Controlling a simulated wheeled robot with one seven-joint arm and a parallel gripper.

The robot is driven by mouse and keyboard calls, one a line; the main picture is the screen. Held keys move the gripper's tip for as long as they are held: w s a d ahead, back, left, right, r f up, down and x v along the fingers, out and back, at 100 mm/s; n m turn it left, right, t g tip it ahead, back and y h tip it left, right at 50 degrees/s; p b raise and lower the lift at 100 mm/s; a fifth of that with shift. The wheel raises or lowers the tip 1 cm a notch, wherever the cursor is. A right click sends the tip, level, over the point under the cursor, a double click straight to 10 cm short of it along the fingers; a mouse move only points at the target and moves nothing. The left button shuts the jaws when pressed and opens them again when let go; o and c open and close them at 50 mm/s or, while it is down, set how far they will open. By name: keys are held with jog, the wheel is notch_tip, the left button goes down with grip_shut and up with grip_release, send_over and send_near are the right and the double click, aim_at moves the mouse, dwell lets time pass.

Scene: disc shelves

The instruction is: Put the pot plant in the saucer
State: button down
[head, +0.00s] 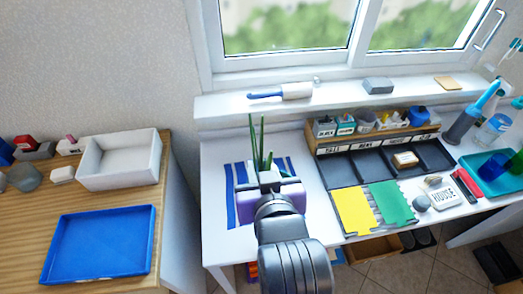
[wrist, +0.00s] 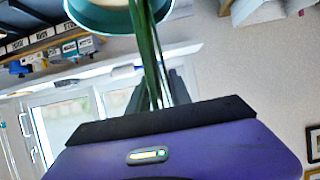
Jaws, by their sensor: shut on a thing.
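The pot plant (head: 258,148) shows in the head view as long narrow green leaves rising just beyond my gripper (head: 268,178). My gripper is shut on the plant, over the striped cloth at the left of the white table. The pot is hidden behind the gripper there. The exact grip point is not clear. I cannot make out the saucer in either view.
A blue and white striped cloth (head: 232,206) lies under the gripper. A dark divided tray (head: 345,168), yellow (head: 355,209) and green (head: 391,203) mats and a teal tray (head: 495,178) stand to the right. A wooden counter at left holds a blue tray (head: 100,246) and white bin (head: 121,166).

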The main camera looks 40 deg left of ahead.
jog(key=shift+f, duration=5.2)
jog(key=shift+f, duration=0.15)
jog(key=c, duration=1.6)
grip_release()
jog(key=shift+f, duration=0.3)
jog(key=o, duration=0.4)
jog(key=shift+o, duration=0.2)
jog(key=shift+r, duration=0.15)
